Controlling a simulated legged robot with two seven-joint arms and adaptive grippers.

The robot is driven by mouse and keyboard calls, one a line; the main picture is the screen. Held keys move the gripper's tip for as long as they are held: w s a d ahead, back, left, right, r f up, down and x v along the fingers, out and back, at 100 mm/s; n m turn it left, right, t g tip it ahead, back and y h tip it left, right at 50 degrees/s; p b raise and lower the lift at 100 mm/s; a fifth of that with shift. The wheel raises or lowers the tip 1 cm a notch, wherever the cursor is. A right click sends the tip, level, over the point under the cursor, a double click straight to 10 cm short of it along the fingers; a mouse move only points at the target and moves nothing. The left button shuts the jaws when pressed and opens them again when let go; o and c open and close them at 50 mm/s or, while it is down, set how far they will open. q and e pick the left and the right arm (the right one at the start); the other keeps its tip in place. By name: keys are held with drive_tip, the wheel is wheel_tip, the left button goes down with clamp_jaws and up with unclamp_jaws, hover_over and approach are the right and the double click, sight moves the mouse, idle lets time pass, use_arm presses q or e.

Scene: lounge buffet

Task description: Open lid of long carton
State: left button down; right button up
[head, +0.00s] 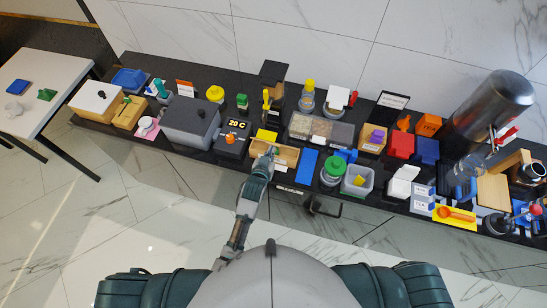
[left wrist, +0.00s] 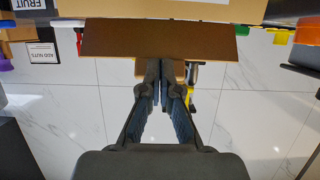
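The long carton (head: 289,157) is a tan box at the front edge of the dark counter, near the middle of the head view. In the left wrist view its tan side (left wrist: 150,9) spans the top, with a darker brown panel (left wrist: 110,40) below it. I cannot tell for sure whether this panel is the lid. My left gripper (head: 270,153) is over the carton's front left part and hides some of it. In the left wrist view the left gripper's fingers (left wrist: 160,68) are together, tips at the panel's lower edge. Contact is unclear, and nothing shows between them. My right gripper is out of view.
A black coffee scale (head: 233,138) and a grey box (head: 191,121) stand left of the carton. A blue slab (head: 307,166) and a green-lidded jar (head: 332,170) stand right. A yellow piece (head: 266,134) is just behind. The floor in front of the counter is clear.

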sight(275, 144)
use_arm(q)
drive_tip(key=shift+w+d+r, duration=0.15)
drive_tip(key=shift+w+r, duration=0.2)
drive_tip(key=shift+w, duration=0.15)
drive_tip(key=shift+r, duration=0.1)
drive_tip(key=shift+w+d+r, duration=0.15)
drive_tip(key=shift+w+r, duration=0.05)
drive_tip(key=shift+w, duration=0.4)
drive_tip(key=shift+w+d+r, duration=0.2)
drive_tip(key=shift+w+d, duration=0.05)
drive_tip(key=shift+w, duration=0.35)
